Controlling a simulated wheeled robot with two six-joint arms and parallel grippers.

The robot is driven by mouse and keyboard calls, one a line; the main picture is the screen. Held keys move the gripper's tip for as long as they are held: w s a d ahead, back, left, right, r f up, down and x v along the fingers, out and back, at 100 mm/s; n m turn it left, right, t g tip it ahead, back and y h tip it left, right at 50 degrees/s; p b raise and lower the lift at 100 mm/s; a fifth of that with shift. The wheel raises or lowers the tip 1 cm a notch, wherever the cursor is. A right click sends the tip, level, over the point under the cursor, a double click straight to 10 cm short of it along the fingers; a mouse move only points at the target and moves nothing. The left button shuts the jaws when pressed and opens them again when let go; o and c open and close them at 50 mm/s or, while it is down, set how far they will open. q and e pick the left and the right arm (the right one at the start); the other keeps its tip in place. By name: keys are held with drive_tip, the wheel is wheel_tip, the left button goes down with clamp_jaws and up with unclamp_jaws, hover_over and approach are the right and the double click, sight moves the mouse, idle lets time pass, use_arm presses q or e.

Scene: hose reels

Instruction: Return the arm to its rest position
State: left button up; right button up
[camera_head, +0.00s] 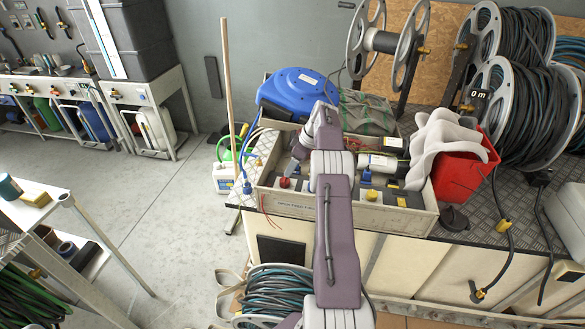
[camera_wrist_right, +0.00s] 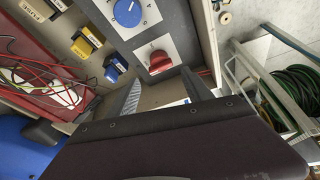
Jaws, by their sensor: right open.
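My right arm, purple and grey, rises through the middle of the head view and bends at the wrist over an open wooden control box (camera_head: 300,203). My right gripper (camera_head: 292,168) points down and left, close to a red knob (camera_head: 284,183) on the box. In the right wrist view my right gripper (camera_wrist_right: 163,92) is open, with nothing seen between its fingers. The red knob (camera_wrist_right: 158,61) lies just beyond the fingertips, and a blue knob (camera_wrist_right: 127,12) sits further off. I cannot tell whether the fingers touch the red knob. My left gripper is not in view.
A blue hose reel (camera_head: 298,92) stands behind the box. Large cable reels (camera_head: 520,110) fill the back right. A wooden pole (camera_head: 227,80) stands left. Floor is clear at left.

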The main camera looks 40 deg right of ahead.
drive_tip(key=shift+w, duration=0.1)
idle(0.3)
drive_tip(key=w+a+r+n+p, duration=0.2)
drive_tip(key=w+a+r, duration=0.3)
drive_tip(key=a+r, duration=0.45)
drive_tip(key=s+a+r+n+p, duration=0.1)
drive_tip(key=s+a+r, duration=0.15)
drive_tip(key=a, duration=0.55)
drive_tip(key=s+a+r+n+p, duration=0.15)
drive_tip(key=a+r, duration=0.25)
drive_tip(key=a, duration=0.4)
drive_tip(key=s+a+f+m+g+p, duration=0.1)
drive_tip(key=s+a, duration=0.3)
drive_tip(key=s, duration=0.2)
drive_tip(key=s+a+f+m+g, duration=0.1)
drive_tip(key=s+a, duration=0.3)
drive_tip(key=s, duration=0.3)
drive_tip(key=s+d+f+m+h, duration=0.1)
drive_tip(key=s+f+m, duration=0.7)
drive_tip(key=s, duration=0.5)
drive_tip(key=shift+s+d+f+g+h, duration=0.15)
drive_tip(key=shift+d+f+g+h, duration=0.2)
drive_tip(key=shift+f, duration=0.25)
